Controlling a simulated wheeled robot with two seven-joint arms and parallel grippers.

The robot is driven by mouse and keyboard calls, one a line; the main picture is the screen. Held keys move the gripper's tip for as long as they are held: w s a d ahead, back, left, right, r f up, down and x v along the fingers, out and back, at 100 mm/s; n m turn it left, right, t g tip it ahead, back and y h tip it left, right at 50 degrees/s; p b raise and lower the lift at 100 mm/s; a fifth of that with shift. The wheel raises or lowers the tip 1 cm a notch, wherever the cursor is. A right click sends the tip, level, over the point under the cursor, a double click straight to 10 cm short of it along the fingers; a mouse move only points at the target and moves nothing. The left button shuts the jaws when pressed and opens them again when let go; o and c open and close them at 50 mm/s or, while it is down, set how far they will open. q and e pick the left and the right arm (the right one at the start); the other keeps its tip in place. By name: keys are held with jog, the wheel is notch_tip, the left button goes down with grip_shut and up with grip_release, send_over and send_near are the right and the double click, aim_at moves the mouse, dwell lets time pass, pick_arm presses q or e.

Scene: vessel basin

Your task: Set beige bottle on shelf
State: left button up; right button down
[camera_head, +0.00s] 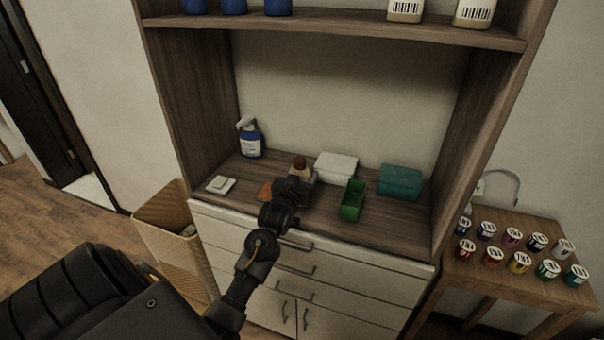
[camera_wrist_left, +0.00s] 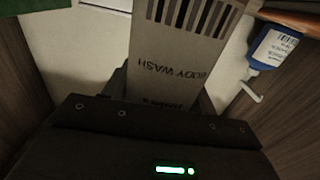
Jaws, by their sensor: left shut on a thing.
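The beige bottle (camera_head: 300,171) with a brown cap is over or on the cabinet's counter, partly hidden behind my left gripper (camera_head: 292,188). In the left wrist view the beige bottle (camera_wrist_left: 165,65) shows a barcode and "BODY WASH" lettering, upside down, and my left gripper is shut on it. I cannot tell whether its base touches the counter. The upper shelf (camera_head: 340,28) holds blue bottles (camera_head: 233,6) at the left and beige barcoded bottles (camera_head: 474,12) at the right. My right gripper is not in view.
On the counter are a blue spray bottle (camera_head: 251,142), a white box (camera_head: 335,166), a green tray (camera_head: 352,203), a teal block (camera_head: 400,181) and a small white item (camera_head: 220,184). The upper shelf's middle is clear. A side table (camera_head: 504,261) holds several jars.

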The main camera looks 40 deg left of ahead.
pick_arm(q)
jog(key=shift+f, duration=0.2)
jog(key=o, duration=1.1)
jog(key=shift+r, duration=0.1)
jog(key=shift+r, duration=0.15)
jog(key=shift+s+d, duration=0.15)
jog(key=shift+s, duration=0.2)
jog(key=b+v, duration=0.2)
jog(key=v, duration=0.9)
jog(key=shift+s, duration=0.15)
